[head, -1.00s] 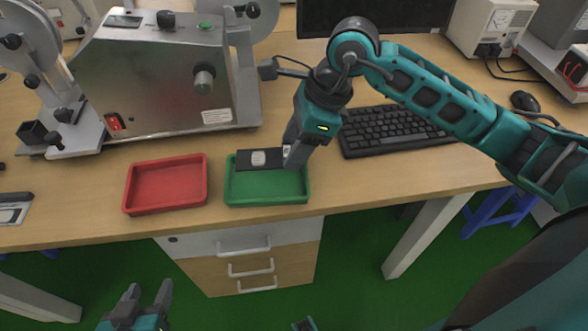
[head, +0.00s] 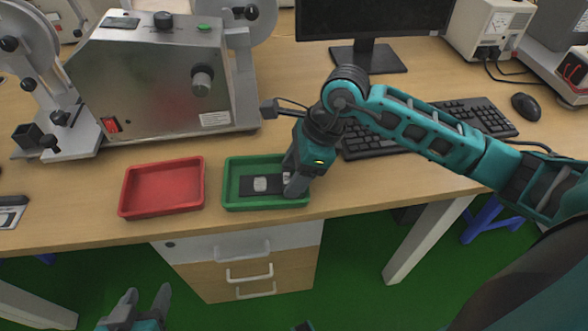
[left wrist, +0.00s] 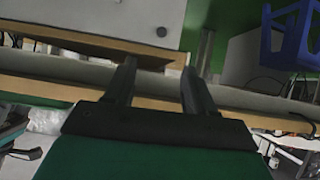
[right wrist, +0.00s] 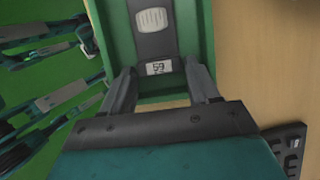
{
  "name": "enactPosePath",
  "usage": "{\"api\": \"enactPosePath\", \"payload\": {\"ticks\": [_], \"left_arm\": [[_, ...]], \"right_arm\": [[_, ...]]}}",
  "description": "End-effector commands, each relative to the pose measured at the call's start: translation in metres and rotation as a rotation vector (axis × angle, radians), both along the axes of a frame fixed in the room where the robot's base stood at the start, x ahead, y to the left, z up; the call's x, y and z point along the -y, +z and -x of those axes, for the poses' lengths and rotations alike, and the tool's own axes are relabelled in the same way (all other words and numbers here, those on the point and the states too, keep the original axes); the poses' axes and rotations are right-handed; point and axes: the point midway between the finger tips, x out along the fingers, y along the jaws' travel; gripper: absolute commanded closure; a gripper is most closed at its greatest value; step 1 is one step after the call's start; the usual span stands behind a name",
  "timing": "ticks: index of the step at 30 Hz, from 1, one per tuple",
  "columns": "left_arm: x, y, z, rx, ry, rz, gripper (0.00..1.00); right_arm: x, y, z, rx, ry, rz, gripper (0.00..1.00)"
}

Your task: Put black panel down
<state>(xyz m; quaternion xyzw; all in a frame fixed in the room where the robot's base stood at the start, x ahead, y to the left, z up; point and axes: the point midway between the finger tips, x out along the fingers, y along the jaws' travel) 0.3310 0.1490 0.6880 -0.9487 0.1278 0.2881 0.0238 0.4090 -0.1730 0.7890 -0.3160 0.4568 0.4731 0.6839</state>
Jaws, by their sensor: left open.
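The black panel (head: 260,185), with a pale oval patch, lies within the green tray (head: 232,203) in the head view. Its far part and a small white label show between my right fingers in the right wrist view (right wrist: 155,45). My right gripper (head: 287,184) is shut on the panel's right end, low over the tray. Whether the panel rests fully on the tray floor is hard to tell. My left gripper (head: 147,297) is open and empty, in front of and below the desk edge; it also shows in the left wrist view (left wrist: 160,80).
A red tray (head: 160,188) stands left of the green tray. A metal machine (head: 150,85) stands behind them. A keyboard (head: 475,117), mouse (head: 525,107) and monitor (head: 372,20) are to the right. Bare desk lies right of the green tray.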

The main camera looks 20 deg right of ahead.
Motion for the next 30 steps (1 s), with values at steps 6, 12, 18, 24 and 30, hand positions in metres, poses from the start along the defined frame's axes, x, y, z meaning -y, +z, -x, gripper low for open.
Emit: {"api": "enactPosePath", "payload": {"ticks": [6,12,18,24,30], "left_arm": [[0.0,-0.001,0.002,-0.003,0.0,0.001,0.45],[0.0,-0.001,0.002,-0.004,0.0,0.0,0.45],[0.0,0.003,0.002,-0.004,0.0,-0.001,0.45],[-0.002,0.006,0.002,-0.001,0.002,-0.004,0.45],[-0.004,0.004,0.005,-0.008,0.007,-0.009,0.45]], "right_arm": [[0.0,0.0,0.0,0.0,0.0,0.0,0.22],[0.0,0.001,0.0,0.0,0.0,0.0,0.22],[0.007,0.021,0.001,0.005,-0.001,0.002,0.22],[0.023,0.062,0.008,0.006,0.0,0.003,0.22],[0.036,0.095,0.013,0.002,-0.001,0.002,0.22]]}}
